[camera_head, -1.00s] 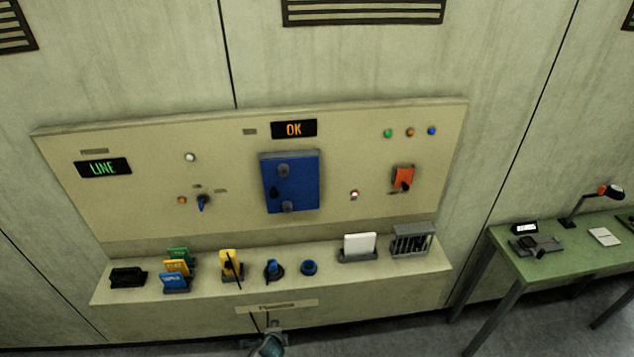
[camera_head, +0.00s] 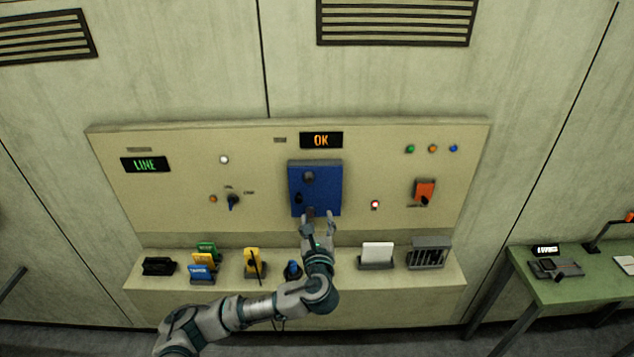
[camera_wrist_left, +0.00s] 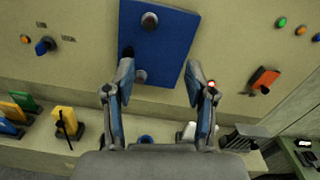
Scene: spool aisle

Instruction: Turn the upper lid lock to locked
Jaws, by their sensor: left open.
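The blue lid (camera_head: 328,185) is on the beige panel. Its upper lock (camera_head: 309,176) is a round grey knob near the lid's top; it also shows in the left wrist view (camera_wrist_left: 149,20). The lower lock (camera_wrist_left: 141,76) shows in the left wrist view, between my fingers in the picture; in the head view my fingers partly cover it. A dark handle (camera_head: 298,198) is at the lid's left edge. My left gripper (camera_head: 319,217) is open and empty, in front of the lid's lower edge, below the upper lock. My right gripper is not in view.
A ledge (camera_head: 450,280) below the panel holds colored tags, a white card (camera_head: 377,252) and a grey slotted rack (camera_head: 428,254). An orange switch (camera_head: 424,190) and a blue selector knob (camera_head: 233,202) flank the lid. A green table (camera_head: 570,285) stands at right.

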